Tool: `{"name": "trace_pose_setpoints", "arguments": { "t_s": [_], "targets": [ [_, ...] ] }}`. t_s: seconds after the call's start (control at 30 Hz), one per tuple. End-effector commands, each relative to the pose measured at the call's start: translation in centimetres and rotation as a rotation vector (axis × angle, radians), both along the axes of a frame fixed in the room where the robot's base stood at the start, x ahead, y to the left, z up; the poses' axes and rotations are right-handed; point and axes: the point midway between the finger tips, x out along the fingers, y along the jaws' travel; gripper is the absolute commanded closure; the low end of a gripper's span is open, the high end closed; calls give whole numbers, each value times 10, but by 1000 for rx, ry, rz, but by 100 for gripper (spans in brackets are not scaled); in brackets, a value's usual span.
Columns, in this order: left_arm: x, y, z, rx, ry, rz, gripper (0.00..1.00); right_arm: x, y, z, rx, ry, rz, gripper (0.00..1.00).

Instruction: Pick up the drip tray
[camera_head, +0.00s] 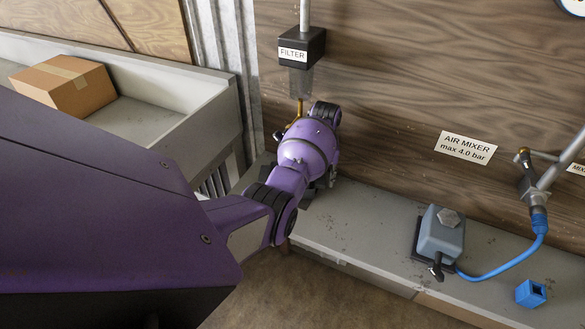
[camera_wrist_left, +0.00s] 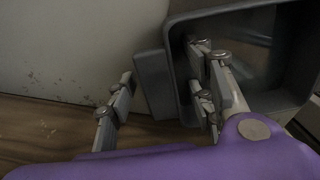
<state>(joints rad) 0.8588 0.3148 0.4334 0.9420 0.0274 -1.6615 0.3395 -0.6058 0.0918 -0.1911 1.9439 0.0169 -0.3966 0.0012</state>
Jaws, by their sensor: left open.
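The drip tray (camera_wrist_left: 176,65) is a dark grey, box-shaped tray with raised walls in the left wrist view, at the upper right. A flat grey lip (camera_wrist_left: 153,85) stands out from its left side. My left gripper (camera_wrist_left: 163,78) is open. One finger is left of the lip and the other appears over the inside of the tray, so the lip and near wall lie between them. I cannot tell whether either finger touches. In the head view my purple left wrist hides the tray and most of the fingers. My right gripper is not in view.
A filter unit (camera_head: 301,48) hangs on the wooden wall just above my left wrist. A grey-blue box (camera_head: 440,232) with a blue hose (camera_head: 503,268) and a blue block (camera_head: 531,293) are on the grey ledge (camera_head: 350,225). A cardboard box (camera_head: 64,84) sits at the left.

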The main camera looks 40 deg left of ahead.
Motion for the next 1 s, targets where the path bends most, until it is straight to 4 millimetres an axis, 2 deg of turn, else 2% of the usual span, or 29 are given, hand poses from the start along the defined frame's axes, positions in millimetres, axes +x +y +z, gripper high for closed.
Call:
{"name": "trace_pose_setpoints", "arguments": {
  "t_s": [0.07,0.4,0.87,1.0],
  "targets": [
    [0,0,1,1,-1,0,55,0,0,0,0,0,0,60],
    [0,0,1,0,0,0,100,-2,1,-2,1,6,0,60],
    [1,0,1,0,-1,0,100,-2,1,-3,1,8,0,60],
    [1,0,8,-1,-4,0,100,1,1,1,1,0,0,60]
  ]
}}
